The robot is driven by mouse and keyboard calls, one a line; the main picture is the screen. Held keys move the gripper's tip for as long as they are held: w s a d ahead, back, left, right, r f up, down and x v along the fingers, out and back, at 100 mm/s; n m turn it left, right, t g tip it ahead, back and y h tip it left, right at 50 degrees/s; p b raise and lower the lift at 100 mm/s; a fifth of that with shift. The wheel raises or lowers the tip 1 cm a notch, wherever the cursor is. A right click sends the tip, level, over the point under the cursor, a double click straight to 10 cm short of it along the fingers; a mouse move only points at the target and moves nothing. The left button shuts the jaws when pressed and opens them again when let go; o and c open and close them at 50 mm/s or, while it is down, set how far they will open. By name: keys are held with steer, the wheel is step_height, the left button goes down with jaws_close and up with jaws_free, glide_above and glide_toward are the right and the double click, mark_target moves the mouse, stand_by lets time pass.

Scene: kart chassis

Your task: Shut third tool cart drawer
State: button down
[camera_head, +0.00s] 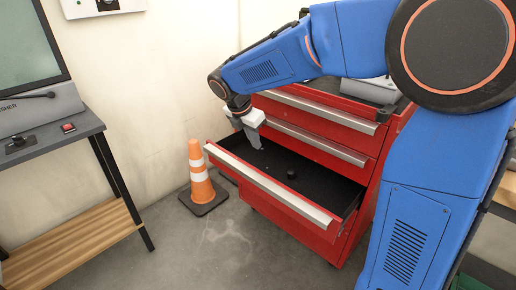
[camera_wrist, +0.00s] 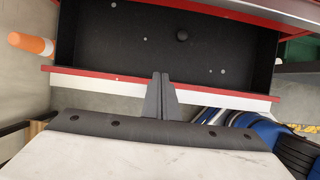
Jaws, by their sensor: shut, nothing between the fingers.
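The red tool cart (camera_head: 376,140) stands right of centre in the head view. Its third drawer (camera_head: 330,218) is pulled well out, with a silver front handle strip and a black inside; the two drawers above are shut. The drawer's inside also fills the top of the wrist view (camera_wrist: 110,48). My gripper (camera_head: 258,147) is shut and empty, angled downward at the left part of the open drawer. In the wrist view my closed fingers (camera_wrist: 160,77) overlap the drawer's front edge. I cannot tell whether they touch it.
A small black round piece (camera_head: 291,173) sits in the drawer. An orange-and-white cone (camera_head: 200,175) stands on the floor left of the cart. A bench (camera_head: 60,135) with a wooden lower shelf is at far left. The floor before the drawer is clear.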

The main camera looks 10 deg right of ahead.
steer(key=g+y, duration=0.1)
glide_toward(236, 169)
steer(key=s+a+r, duration=0.3)
steer(key=s, duration=0.3)
steer(key=shift+w+d+f, duration=0.7)
steer(key=shift+d+f, duration=0.1)
steer(key=shift+f, duration=0.85)
steer(key=shift+w+d+f, duration=0.65)
steer(key=shift+d+f, duration=0.2)
steer(key=shift+f, duration=0.85)
steer(key=shift+w+d+f, duration=0.7)
steer(key=shift+d+f, duration=0.1)
steer(key=shift+f, duration=0.85)
steer(key=w+d, duration=0.8)
steer(key=d, duration=0.4)
steer(key=shift+w, duration=0.25)
steer(key=shift+a, duration=0.1)
